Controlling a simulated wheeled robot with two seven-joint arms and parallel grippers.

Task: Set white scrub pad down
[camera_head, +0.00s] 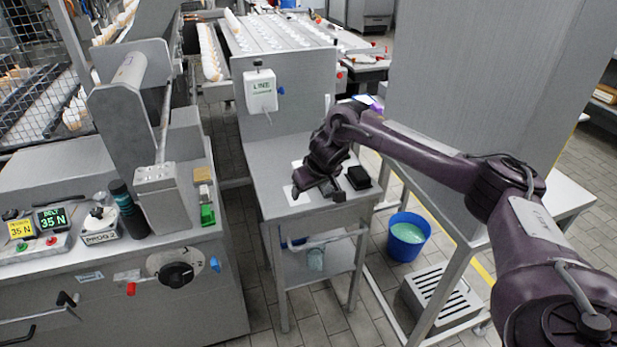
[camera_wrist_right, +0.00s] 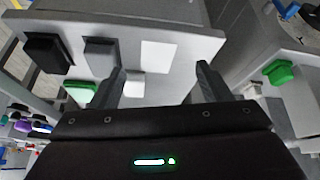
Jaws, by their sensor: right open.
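My right gripper (camera_head: 316,191) is over the front of the small steel table, jaws apart and pointing down. In the right wrist view its two fingers (camera_wrist_right: 160,70) are open. A small white block (camera_wrist_right: 133,85), which looks like the white scrub pad, lies between the finger lines, nearer the left finger; no finger visibly grips it. A flat white square (camera_wrist_right: 155,56) lies on the tabletop beyond the fingertips; part of a white patch (camera_head: 298,194) also shows beside the gripper in the head view. My left gripper is not in view.
A black block (camera_wrist_right: 48,50), a grey block (camera_wrist_right: 100,52) and a green pad (camera_wrist_right: 80,92) are close by on the table. The black block also shows right of the gripper (camera_head: 358,178). A blue bucket (camera_head: 408,235) stands on the floor. The tabletop's back left is clear.

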